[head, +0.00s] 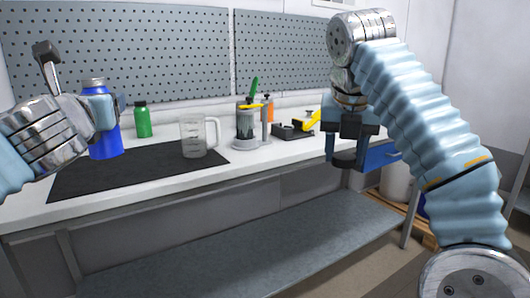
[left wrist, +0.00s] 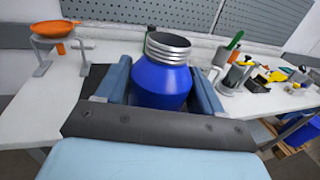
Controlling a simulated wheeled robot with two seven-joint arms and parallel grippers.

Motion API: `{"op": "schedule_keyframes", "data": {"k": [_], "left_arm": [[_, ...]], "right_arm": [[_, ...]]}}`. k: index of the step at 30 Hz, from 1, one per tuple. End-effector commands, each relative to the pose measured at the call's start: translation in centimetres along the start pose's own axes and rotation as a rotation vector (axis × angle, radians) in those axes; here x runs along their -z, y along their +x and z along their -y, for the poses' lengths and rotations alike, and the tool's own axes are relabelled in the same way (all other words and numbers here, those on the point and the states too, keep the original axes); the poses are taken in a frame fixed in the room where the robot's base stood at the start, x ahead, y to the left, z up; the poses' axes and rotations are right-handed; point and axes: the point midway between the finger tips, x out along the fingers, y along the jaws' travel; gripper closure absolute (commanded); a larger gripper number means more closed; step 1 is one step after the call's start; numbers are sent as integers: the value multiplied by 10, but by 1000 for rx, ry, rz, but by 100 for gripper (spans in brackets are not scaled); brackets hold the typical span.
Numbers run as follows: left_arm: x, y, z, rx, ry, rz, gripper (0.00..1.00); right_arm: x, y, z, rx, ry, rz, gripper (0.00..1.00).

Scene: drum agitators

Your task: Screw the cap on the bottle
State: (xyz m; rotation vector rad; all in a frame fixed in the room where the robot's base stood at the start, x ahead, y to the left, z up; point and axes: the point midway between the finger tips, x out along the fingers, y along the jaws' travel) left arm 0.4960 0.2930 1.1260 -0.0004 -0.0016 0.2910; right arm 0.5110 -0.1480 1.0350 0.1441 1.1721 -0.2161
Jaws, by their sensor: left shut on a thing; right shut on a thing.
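The blue bottle (head: 104,138) stands upright on the black mat at the left, and its silver threaded neck (left wrist: 168,46) is open on top in the left wrist view. My left gripper (head: 98,106) is shut around the upper part of the bottle, one finger on each side below the neck. My right gripper (head: 346,150) points down in front of the bench's right part, well apart from the bottle. It is shut on a dark round cap (head: 345,163), partly hidden between the fingers.
On the bench are the black mat (head: 130,179), a small green bottle (head: 143,120), a clear jug (head: 197,137) and a stand with tools (head: 250,126). A black and yellow item (head: 292,130) lies further right. An orange funnel (left wrist: 54,27) is on a stand in the left wrist view.

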Motion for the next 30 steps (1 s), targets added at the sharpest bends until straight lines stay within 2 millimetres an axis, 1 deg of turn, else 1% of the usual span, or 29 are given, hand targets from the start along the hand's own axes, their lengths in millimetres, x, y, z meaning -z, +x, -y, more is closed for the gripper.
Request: {"op": "schedule_keyframes", "data": {"k": [1, 9, 14, 20, 23, 26, 29, 30], "left_arm": [[6, 1, 1, 2, 3, -1, 87], [29, 4, 7, 18, 2, -1, 87], [54, 8, 14, 34, 4, -2, 87], [92, 14, 24, 59, 6, -4, 87], [113, 17, 29, 73, 6, -4, 87], [143, 21, 37, 93, 7, -8, 87], [181, 27, 47, 118, 8, -11, 87], [200, 30, 52, 129, 9, -13, 87]], "right_arm": [[0, 0, 0, 0, 0, 0, 80], [0, 0, 0, 0, 0, 0, 80], [0, 0, 0, 0, 0, 0, 80], [0, 0, 0, 0, 0, 0, 80], [0, 0, 0, 0, 0, 0, 80], [0, 0, 0, 0, 0, 0, 80], [0, 0, 0, 0, 0, 0, 80], [0, 0, 0, 0, 0, 0, 80]]}}
